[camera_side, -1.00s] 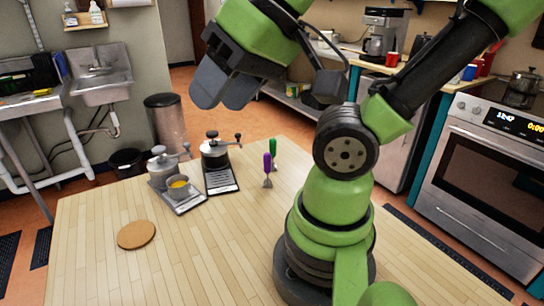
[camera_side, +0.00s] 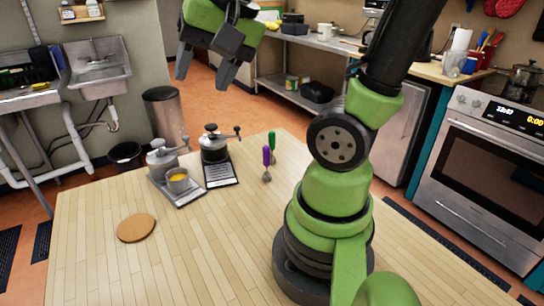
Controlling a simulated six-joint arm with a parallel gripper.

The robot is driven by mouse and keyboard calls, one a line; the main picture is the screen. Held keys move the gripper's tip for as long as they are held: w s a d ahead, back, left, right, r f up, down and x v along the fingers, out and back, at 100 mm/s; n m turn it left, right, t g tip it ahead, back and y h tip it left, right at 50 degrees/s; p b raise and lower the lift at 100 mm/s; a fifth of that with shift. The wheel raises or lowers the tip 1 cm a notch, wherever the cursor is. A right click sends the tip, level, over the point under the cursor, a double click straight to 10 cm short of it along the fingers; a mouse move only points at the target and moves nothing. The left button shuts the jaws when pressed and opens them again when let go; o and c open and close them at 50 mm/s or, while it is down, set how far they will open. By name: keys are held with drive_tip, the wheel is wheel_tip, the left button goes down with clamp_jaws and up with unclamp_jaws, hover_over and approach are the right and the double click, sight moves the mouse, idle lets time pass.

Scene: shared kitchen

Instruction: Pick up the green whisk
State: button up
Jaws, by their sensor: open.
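The green whisk (camera_side: 272,143) stands upright at the far side of the wooden table, with its green handle on top. A purple-handled whisk (camera_side: 266,158) stands just in front of it and to its left, and the green whisk's lower end is partly hidden. My gripper (camera_side: 205,77) is high above the far edge of the table, up and to the left of the whisks. Its two fingers point down and are spread apart, with nothing between them.
A cup with yellow contents (camera_side: 178,181) is in front. A round cork mat (camera_side: 136,228) lies at the left. The table's (camera_side: 200,250) front middle is clear.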

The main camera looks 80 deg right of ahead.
drive_tip(key=w+d+f+m+g+h, duration=0.1)
drive_tip(key=w+d+f+m+g, duration=0.15)
drive_tip(key=d+m, duration=0.5)
drive_tip(key=m+g, duration=0.3)
drive_tip(key=m, duration=1)
hover_over(272, 148)
drive_tip(key=shift+y, duration=0.3)
drive_tip(key=f, duration=1.3)
drive_tip(key=shift+w+d+f, duration=0.1)
drive_tip(key=shift+w+d, duration=0.15)
drive_tip(key=shift+w, duration=0.05)
drive_tip(key=shift+m, duration=0.25)
drive_tip(key=f, duration=0.4)
drive_tip(key=shift+s+d+f, duration=0.3)
drive_tip(key=shift+s, duration=0.05)
drive_tip(key=shift+w+f, duration=0.15)
drive_tip(key=shift+f, duration=2.9)
clamp_jaws()
